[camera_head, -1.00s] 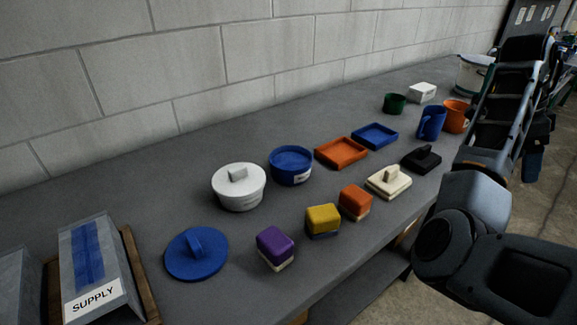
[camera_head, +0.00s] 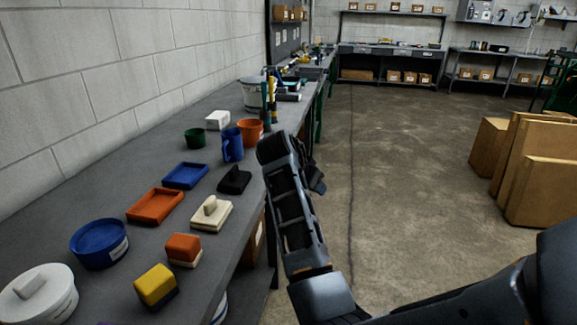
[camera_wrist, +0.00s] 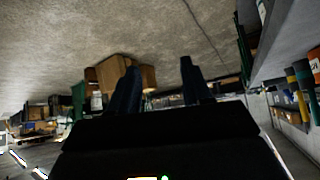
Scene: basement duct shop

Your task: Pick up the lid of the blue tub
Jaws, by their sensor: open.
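The blue tub (camera_head: 99,244) stands uncovered on the grey bench at the lower left of the head view, a round tub with a white label on its side. Its round blue lid with an upright handle is not in view now; the earlier head frame showed it lying flat on the bench, nearer than the white tub. My gripper (camera_wrist: 162,85) shows in the wrist view with its two dark fingers apart and nothing between them. It is away from the tub, with floor and cardboard boxes behind the fingers.
A white lidded tub (camera_head: 38,297) stands beside the blue tub. Yellow (camera_head: 156,286) and orange (camera_head: 183,249) blocks, a cream handled piece (camera_head: 212,213), an orange tray (camera_head: 155,206) and a blue tray (camera_head: 186,175) lie along the bench. Large cardboard boxes (camera_head: 540,185) stand across open floor.

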